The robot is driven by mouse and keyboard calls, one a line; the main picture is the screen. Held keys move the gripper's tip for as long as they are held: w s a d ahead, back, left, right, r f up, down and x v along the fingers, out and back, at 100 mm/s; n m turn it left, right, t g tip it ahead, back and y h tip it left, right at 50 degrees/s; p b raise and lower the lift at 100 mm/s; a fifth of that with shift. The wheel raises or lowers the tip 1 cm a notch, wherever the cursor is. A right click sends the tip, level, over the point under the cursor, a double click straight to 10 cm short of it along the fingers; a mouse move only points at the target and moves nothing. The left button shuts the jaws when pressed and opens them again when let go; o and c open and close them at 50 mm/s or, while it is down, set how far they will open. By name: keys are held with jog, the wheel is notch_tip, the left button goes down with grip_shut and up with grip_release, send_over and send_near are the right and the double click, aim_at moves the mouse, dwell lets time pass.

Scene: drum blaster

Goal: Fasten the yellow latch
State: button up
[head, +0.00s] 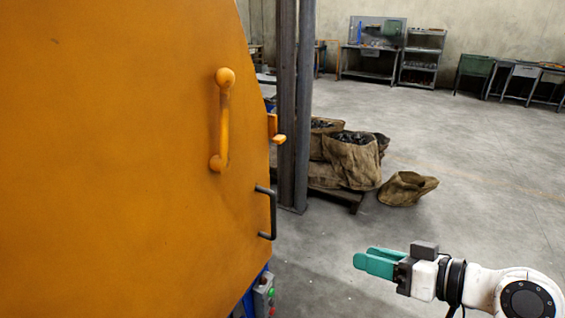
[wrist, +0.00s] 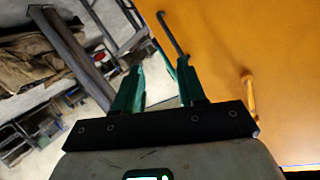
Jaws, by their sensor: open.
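The large orange-yellow door (head: 120,200) fills the left of the head view and appears shut. A small yellow latch piece (head: 277,132) sticks out at its right edge. A yellow bar handle (head: 223,120) stands upright on the door face; it also shows at the right of the wrist view (wrist: 249,97). A dark grey handle (head: 271,212) sits at the door's edge below the latch, and in the wrist view (wrist: 173,35) it lies beyond my fingers. My gripper (head: 362,259), with green fingers, is open and empty, to the right of the door and below the latch, touching neither.
A dark steel post (head: 294,100) stands just behind the door's right edge. Sacks (head: 352,160) on a pallet and a loose sack (head: 407,188) lie behind it. A control box (head: 264,295) with buttons sits below the door. The floor to the right is free.

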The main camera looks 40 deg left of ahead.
jog(key=a+r+n+g+y, duration=0.1)
jog(key=a+r+n+g, duration=0.15)
jog(key=r, duration=0.35)
jog(key=a+r+n+g+y, duration=0.1)
jog(key=a+r, duration=0.3)
jog(key=r, duration=0.1)
jog(key=n+g, duration=0.4)
send_near(223, 123)
jog(key=shift+y, duration=0.3)
jog(key=x, duration=0.2)
jog(key=r+p+x, duration=0.1)
jog(key=x, duration=0.4)
jog(key=shift+w+a+r, duration=0.2)
jog(key=shift+w+a, duration=0.05)
jog(key=shift+a, duration=0.25)
jog(key=shift+c, duration=0.5)
grip_shut()
